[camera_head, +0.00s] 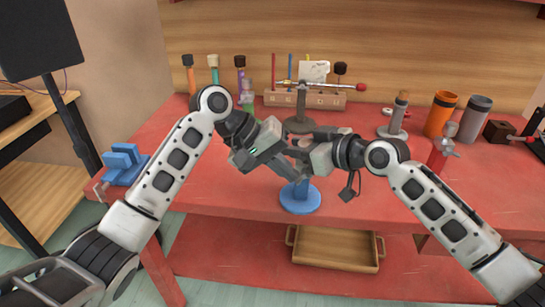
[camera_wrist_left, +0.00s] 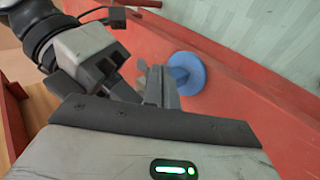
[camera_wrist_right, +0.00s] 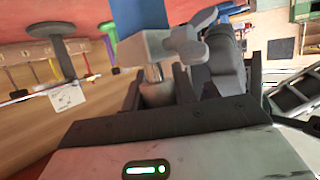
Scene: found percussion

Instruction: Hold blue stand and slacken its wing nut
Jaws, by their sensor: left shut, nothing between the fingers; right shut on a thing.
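The blue stand (camera_head: 300,198) stands upright near the table's front edge. Its round base shows in the left wrist view (camera_wrist_left: 188,73), and its blue post in the right wrist view (camera_wrist_right: 137,14). My right gripper (camera_wrist_right: 160,88) is shut on the light grey neck beside the stand's grey clamp block (camera_wrist_right: 145,46). The grey wing nut (camera_wrist_right: 190,43) sticks out from the side of that block. My left gripper (camera_head: 292,172) is shut and empty, close to the wing nut. I cannot tell whether they touch. In the head view, the grippers hide the stand's top.
Behind stands a dark stand (camera_head: 302,125) with a red-tipped rod, before a wooden rack (camera_head: 328,101). A grey stand (camera_head: 392,131), orange cup (camera_head: 440,114) and red stand (camera_head: 437,158) are at right. A blue block (camera_head: 123,165) lies left. A wooden tray (camera_head: 335,262) sits below.

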